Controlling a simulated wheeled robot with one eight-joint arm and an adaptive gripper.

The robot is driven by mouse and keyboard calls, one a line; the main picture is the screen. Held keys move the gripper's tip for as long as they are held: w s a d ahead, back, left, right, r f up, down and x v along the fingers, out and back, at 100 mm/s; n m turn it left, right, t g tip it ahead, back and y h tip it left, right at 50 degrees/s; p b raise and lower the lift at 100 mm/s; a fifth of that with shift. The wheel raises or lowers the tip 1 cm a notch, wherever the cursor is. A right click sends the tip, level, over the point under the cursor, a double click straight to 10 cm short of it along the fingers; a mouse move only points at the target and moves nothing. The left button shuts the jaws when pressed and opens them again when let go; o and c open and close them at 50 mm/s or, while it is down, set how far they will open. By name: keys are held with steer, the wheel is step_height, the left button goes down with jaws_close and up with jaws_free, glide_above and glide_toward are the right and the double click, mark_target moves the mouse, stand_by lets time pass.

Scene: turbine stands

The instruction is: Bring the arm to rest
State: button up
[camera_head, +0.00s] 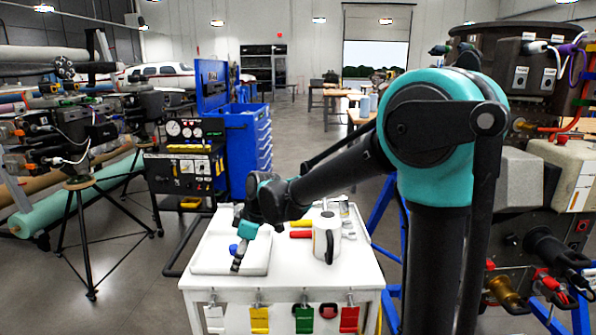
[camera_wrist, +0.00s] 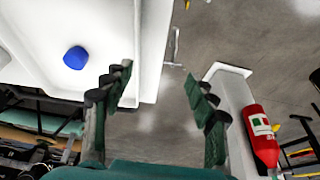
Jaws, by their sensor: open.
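My gripper (camera_head: 237,264) hangs over the left front part of the white cart (camera_head: 225,282), at the end of my bent arm. In the wrist view my gripper (camera_wrist: 158,82) has its two dark fingers spread wide apart. Nothing is between them; the cart's edge and the grey floor show beyond. A small blue object (camera_wrist: 75,57) lies on the white surface left of the fingers. In the head view this blue object (camera_head: 233,249) shows beside my gripper, partly hidden by it.
A white pitcher (camera_head: 326,236) and red-handled tools (camera_head: 301,234) are on the cart, right of my gripper. Coloured tags hang on its front. A blue tool cabinet (camera_head: 249,140) stands behind. A red extinguisher (camera_wrist: 262,135) shows in the wrist view. Turbine stands flank both sides.

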steer(key=d+m, duration=0.1)
steer(key=d, duration=0.2)
steer(key=d+m+t, duration=0.1)
steer(key=d, duration=0.2)
steer(key=d+f+m, duration=0.1)
steer(key=d+m, duration=0.1)
steer(key=d, duration=0.2)
steer(key=shift+f+h, duration=0.1)
steer(key=shift+h, duration=0.2)
steer(key=s+d+f+m+t+h, duration=0.1)
steer(key=s+d+m, duration=0.3)
steer(key=d, duration=0.4)
steer(key=s+d+f+m+t+h, duration=0.1)
steer(key=s+d+f+m, duration=0.3)
steer(key=d, duration=0.5)
steer(key=s+d+f+m+t+h, duration=0.1)
steer(key=s+d+f+m, duration=0.2)
steer(key=d, duration=0.6)
steer(key=shift+s+m, duration=0.6)
steer(key=shift+m, duration=0.5)
